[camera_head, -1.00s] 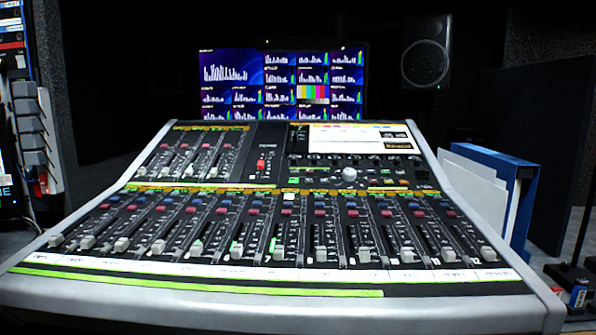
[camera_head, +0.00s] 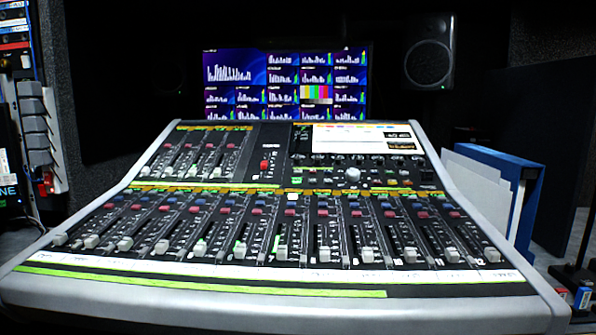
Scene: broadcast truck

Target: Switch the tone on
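A large audio mixing console (camera_head: 262,296) with a silver-grey frame fills the middle of the head view. Rows of faders with pale caps run along its lower half, with small red and blue buttons above them. A shorter fader bank sits at the upper left, with one larger red fader cap (camera_head: 264,165) beside it. A round pale knob (camera_head: 352,175) and small lit buttons sit at the upper right, below a bright screen panel (camera_head: 362,138). I cannot tell which control is for the tone. My gripper is not in view.
A monitor (camera_head: 236,73) with level graphs and colour bars stands behind the console, with a speaker (camera_head: 428,63) to its right. A blue binder (camera_head: 525,185) stands at the console's right side. Grey sockets (camera_head: 36,130) hang at the left.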

